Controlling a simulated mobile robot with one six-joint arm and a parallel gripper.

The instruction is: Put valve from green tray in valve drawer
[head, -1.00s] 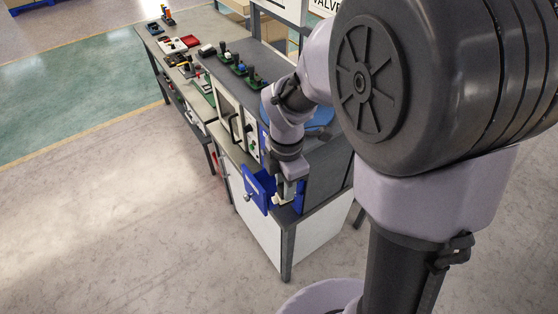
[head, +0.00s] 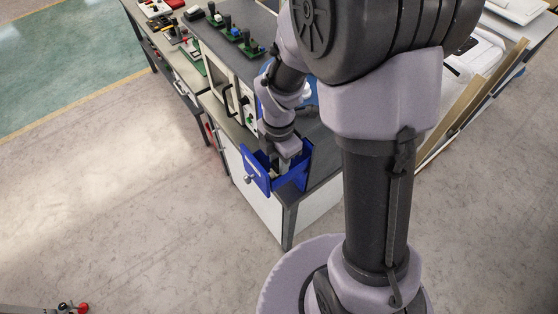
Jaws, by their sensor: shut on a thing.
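The blue drawer (head: 255,172) is pulled open at the near end of the bench, its front with a round knob facing lower left. My gripper (head: 284,168) points down into the open drawer, between its front and the blue side wall. It is shut on the valve, which is mostly hidden by the fingers and the drawer front. A row of green bases (head: 230,36) with dark upright parts stands on top of the cabinet farther back. I cannot tell which of them is the green tray.
A white-fronted cabinet with a dark handle (head: 229,101) stands just behind the drawer. A grey bench (head: 317,176) carries the drawer. More benches with tools stand at upper left, and white trays (head: 478,52) lie at right.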

